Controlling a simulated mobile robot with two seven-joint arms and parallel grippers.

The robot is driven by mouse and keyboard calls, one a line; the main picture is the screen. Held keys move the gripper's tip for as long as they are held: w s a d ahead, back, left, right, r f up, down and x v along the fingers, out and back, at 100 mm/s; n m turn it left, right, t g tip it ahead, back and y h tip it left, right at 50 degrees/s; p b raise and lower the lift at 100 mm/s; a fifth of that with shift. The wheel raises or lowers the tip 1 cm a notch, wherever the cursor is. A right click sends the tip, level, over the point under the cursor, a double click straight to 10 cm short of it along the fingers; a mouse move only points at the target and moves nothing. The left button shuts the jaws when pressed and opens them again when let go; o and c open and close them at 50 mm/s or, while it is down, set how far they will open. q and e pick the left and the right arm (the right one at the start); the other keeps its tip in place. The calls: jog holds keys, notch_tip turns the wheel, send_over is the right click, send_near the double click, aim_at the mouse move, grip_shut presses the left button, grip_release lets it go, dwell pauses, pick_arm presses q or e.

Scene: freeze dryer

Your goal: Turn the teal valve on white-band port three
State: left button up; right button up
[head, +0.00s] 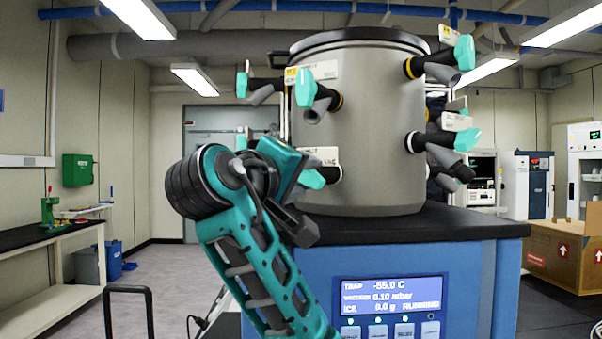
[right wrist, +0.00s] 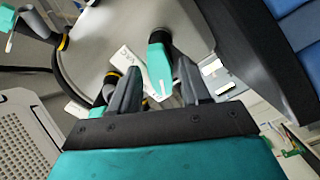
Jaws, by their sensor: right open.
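My right gripper (head: 305,200) is at the left front of the grey steel drum, near a low port with a teal valve handle (head: 312,180) and a white tag (head: 322,156) with VAC on it. In the right wrist view the open fingers (right wrist: 156,66) point toward the drum. A teal valve handle (right wrist: 159,68) shows in the space between them; contact cannot be told. I cannot make out a white band on this port. Other teal valves sit around the drum, such as the upper front one (head: 306,87), which has a yellow band. My left gripper is out of view.
The drum (head: 378,130) stands on the black top of a blue cabinet (head: 470,285) with a lit display (head: 392,296). Black-bodied ports stick out around the drum close to my gripper. A cardboard box (head: 562,250) stands at right, a bench (head: 45,235) at left.

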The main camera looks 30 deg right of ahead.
jog(key=shift+w+d, duration=0.1)
jog(key=shift+d, duration=0.05)
grip_shut()
dwell(0.4)
